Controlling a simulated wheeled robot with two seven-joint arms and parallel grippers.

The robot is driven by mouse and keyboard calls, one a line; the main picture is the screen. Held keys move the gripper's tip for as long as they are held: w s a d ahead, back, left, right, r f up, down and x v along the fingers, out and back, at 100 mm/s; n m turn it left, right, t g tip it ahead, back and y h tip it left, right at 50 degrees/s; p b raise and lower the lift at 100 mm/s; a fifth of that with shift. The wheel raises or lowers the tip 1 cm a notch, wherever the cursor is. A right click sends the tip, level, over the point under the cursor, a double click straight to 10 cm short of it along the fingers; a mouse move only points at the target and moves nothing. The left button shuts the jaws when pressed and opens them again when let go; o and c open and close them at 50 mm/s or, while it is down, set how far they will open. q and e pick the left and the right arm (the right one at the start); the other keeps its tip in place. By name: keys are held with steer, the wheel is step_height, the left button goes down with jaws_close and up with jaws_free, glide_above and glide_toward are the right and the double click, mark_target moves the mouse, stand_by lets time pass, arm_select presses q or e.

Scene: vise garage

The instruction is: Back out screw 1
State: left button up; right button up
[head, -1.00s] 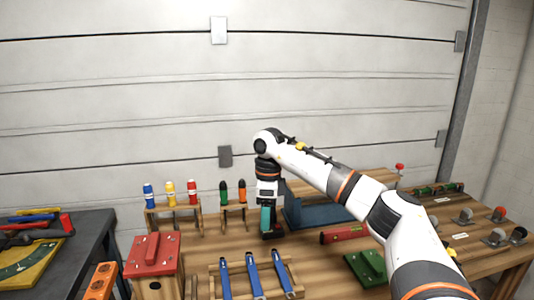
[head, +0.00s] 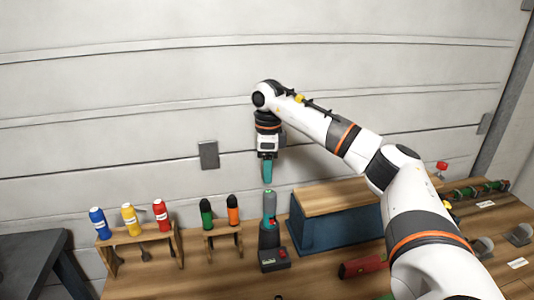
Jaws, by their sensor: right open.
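My right gripper (head: 267,170) points down and is open. It is empty, a little above the top of a grey-and-teal power screwdriver (head: 269,210). The screwdriver stands upright in a black base (head: 273,259) with a red patch on the wooden workbench (head: 205,273). I see a gap or near-touch between my fingertips and its top. I cannot make out screw 1 in this view. My left gripper is not in view.
A blue block with a wooden top (head: 310,228) stands right of the screwdriver. Left are wooden racks with blue (head: 98,222), yellow (head: 131,219), red (head: 161,214), green (head: 206,214) and orange (head: 233,209) handled tools. A red tool (head: 362,266) lies in front, partly behind my arm.

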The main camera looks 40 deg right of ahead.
mark_target(268, 201)
steer(key=shift+f, duration=0.15)
steer(key=f, duration=0.2)
steer(key=f+p, duration=0.1)
steer(key=shift+s+a+f, duration=0.2)
steer(key=shift+s+f, duration=0.05)
steer(key=shift+f, duration=0.05)
step_height(268, 201, down, 7)
steer(key=shift+w+d+r+p, duration=0.1)
steer(key=shift+w+p, duration=0.05)
steer(key=shift+p, duration=0.55)
steer(key=shift+f, duration=0.5)
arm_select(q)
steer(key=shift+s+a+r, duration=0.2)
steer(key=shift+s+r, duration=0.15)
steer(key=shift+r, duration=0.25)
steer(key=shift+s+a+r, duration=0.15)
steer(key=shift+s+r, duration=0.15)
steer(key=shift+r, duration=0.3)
